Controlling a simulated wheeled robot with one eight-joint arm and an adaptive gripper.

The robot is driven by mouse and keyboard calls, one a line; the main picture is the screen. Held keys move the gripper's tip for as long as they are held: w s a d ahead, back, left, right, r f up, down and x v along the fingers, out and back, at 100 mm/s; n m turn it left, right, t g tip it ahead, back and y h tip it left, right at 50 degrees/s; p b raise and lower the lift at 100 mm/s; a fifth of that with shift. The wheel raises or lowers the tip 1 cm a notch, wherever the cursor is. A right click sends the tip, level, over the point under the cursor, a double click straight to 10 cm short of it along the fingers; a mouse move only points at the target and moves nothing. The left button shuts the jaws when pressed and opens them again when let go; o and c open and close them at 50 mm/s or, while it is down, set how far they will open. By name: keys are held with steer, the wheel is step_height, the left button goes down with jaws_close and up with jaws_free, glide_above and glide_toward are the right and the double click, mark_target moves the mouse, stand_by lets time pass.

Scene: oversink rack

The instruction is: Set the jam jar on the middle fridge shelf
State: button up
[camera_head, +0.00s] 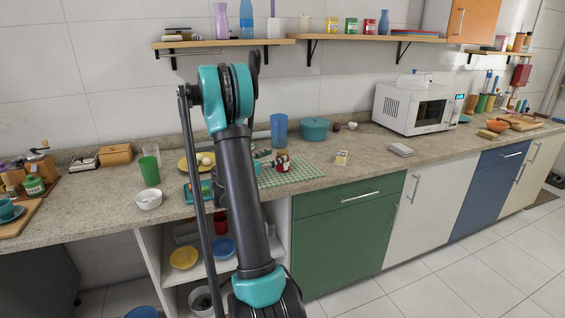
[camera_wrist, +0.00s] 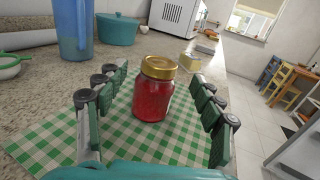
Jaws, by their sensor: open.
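The jam jar (camera_wrist: 152,98) is red with a gold lid and stands upright on a green-and-white checked cloth (camera_wrist: 60,145) on the counter. In the head view the jar (camera_head: 282,164) shows small at the cloth, just right of my arm. My gripper (camera_wrist: 160,78) is open, with one finger on each side of the jar and visible gaps between them. In the head view my gripper is mostly hidden behind my arm. No fridge or fridge shelf can be made out.
A blue pitcher (camera_head: 279,130) and a teal pot (camera_head: 314,129) stand behind the cloth. A sponge-like box (camera_head: 341,157) lies to its right. A green cup (camera_head: 149,171) and white bowl (camera_head: 148,199) are left. A white microwave (camera_head: 415,108) stands farther right.

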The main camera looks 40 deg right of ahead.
mark_target(283, 151)
steer(key=d, duration=0.2)
steer(key=w+d, duration=0.1)
steer(key=d, duration=0.2)
steer(key=shift+f, duration=0.15)
steer(key=shift+c, duration=0.6)
jaws_close()
